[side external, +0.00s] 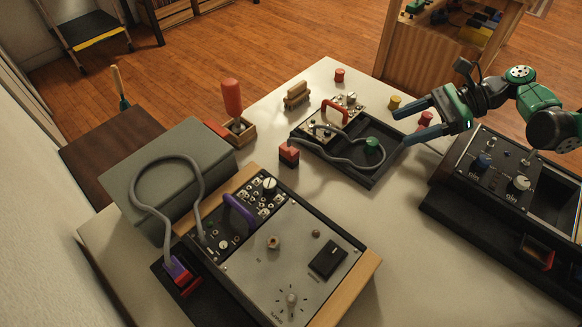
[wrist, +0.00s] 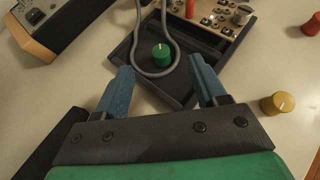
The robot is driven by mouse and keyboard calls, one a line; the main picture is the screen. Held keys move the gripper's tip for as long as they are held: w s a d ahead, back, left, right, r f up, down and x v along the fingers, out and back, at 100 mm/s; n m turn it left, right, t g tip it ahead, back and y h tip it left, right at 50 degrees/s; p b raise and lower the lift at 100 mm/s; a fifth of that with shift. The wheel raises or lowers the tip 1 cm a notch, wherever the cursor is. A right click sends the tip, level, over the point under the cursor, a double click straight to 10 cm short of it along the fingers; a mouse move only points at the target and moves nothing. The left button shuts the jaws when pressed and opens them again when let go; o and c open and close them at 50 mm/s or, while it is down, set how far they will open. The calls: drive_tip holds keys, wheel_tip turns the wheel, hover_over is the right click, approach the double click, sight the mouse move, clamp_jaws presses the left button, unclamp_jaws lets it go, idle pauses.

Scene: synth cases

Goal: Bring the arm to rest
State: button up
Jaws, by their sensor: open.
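My gripper (side external: 420,120) is raised at the right of the table in the side external view. Its two blue fingers are spread apart with nothing between them. In the wrist view my gripper (wrist: 162,88) shows the same open fingers, pointing toward a black tray. The arm reaches in from the right edge and is clear of the table top.
A black tray (side external: 375,181) holds a green knob (side external: 372,144) and a grey cable. A yellow knob (side external: 394,102) stands beside it. Large panel devices stand at front (side external: 285,262) and right (side external: 492,170). Pale table top is bare between them.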

drive_tip(key=shift+d, duration=0.1)
drive_tip(key=s+d+r+n+t+h, duration=0.7)
drive_tip(key=s+d+r+n+h, duration=0.2)
drive_tip(key=n, duration=0.9)
drive_tip(key=s+d+h, duration=0.2)
drive_tip(key=s+h, duration=0.1)
drive_tip(key=shift+s+d+r, duration=0.25)
drive_tip(key=shift+s+d, duration=0.1)
drive_tip(key=shift+d, duration=0.05)
